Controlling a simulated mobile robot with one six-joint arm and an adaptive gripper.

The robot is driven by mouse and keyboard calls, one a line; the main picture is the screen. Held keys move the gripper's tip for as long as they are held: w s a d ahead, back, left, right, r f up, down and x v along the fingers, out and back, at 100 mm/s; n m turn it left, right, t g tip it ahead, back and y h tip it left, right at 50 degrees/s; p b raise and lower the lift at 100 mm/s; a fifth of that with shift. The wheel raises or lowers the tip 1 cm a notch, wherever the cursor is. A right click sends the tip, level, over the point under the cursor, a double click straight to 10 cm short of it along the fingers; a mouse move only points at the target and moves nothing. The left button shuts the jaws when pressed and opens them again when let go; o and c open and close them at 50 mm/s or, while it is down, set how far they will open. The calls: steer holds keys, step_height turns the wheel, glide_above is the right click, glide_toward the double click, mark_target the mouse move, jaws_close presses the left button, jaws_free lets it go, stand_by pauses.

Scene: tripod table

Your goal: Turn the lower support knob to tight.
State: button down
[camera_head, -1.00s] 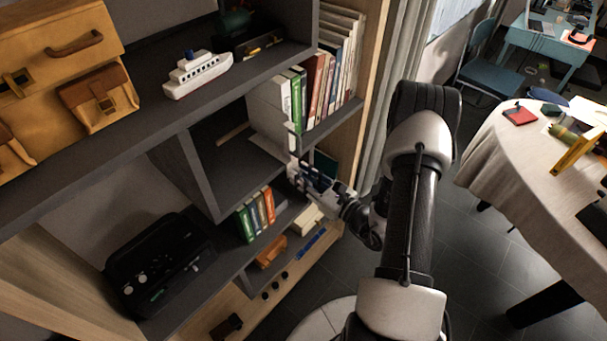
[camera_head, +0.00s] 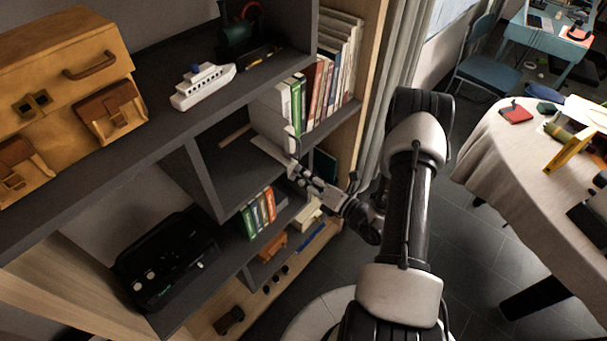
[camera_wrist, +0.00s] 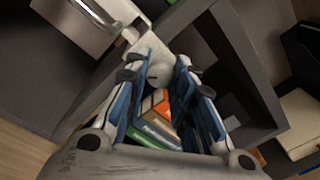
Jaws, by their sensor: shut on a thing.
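A pale grey knob (camera_wrist: 160,73) sits on a white bracket (camera_wrist: 146,42) at the top centre of the wrist view. My gripper (camera_wrist: 157,66) reaches it from below in that view, with its blue-lined fingers on both sides of the knob and their tips closed on it. In the head view my gripper (camera_head: 297,172) is at the front edge of the shelves, just below the white books; the knob is too small or hidden to make out there. Any marking of tight or loose on the knob is not visible.
Small books (camera_head: 258,213) stand on the lower shelf close to my gripper, and larger books (camera_head: 312,90) stand above it. A toy ship (camera_head: 204,86) and a yellow bag (camera_head: 65,95) are on the upper shelf. A cloth-covered table (camera_head: 490,160) stands at the right.

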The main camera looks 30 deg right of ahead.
steer(key=m+p, duration=0.1)
steer(key=m, duration=0.3)
steer(key=shift+f+m+y+p, duration=0.1)
steer(key=shift+m+y+p, duration=0.35)
steer(key=shift+m, duration=1.55)
steer(key=c, duration=1.3)
jaws_free()
steer(key=shift+c, duration=0.2)
steer(key=v, duration=1.2)
